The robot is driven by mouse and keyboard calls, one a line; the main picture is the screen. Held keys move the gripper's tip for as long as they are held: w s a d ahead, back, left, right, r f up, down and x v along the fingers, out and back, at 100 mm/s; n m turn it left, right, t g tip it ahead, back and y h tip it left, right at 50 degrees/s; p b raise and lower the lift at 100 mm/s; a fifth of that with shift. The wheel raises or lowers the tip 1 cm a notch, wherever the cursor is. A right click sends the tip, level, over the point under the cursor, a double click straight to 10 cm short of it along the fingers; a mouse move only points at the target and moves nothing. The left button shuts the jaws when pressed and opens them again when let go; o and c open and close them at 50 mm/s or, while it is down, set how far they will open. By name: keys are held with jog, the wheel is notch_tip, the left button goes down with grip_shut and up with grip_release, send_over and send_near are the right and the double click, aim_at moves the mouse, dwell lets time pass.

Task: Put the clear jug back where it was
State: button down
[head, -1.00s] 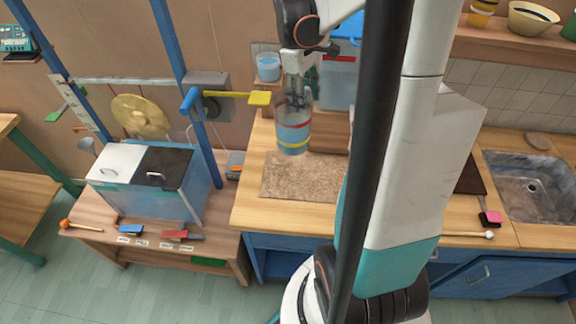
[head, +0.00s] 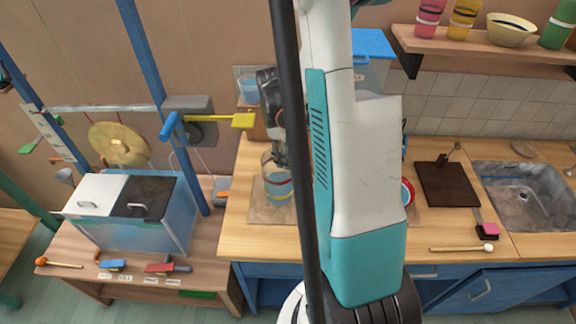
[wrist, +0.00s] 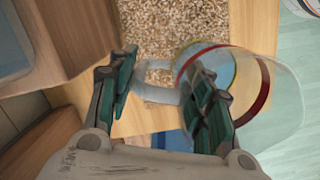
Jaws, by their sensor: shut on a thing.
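The clear jug (head: 277,186) has red and yellow bands and a bluish lower part. It hangs from my gripper (head: 279,158) over the left part of the speckled brown mat (head: 258,212) on the wooden counter. In the wrist view, the clear jug (wrist: 262,95) shows on the right, with its pale handle (wrist: 158,82) between the two fingers of my gripper (wrist: 165,92). The speckled mat (wrist: 170,22) lies beyond. I cannot tell whether the jug's base touches anything. My arm hides much of the mat in the head view.
A wooden block (wrist: 68,38) stands close to the left finger in the wrist view. A dark board (head: 448,184) and a sink (head: 524,190) are on the right. A yellow-handled lever (head: 242,121) sticks out at the left. The counter's front strip (head: 262,240) is clear.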

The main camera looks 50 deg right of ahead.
jog(key=shift+s+f+b, duration=0.1)
jog(key=shift+f+b, duration=0.3)
jog(key=shift+f, duration=1.75)
jog(key=c, duration=0.8)
grip_release()
jog(key=r, duration=0.4)
jog(key=w+r+p, duration=0.1)
jog(key=r, duration=0.3)
jog(key=a+r+p, duration=0.1)
jog(key=r, duration=0.3)
jog(key=shift+w, duration=0.35)
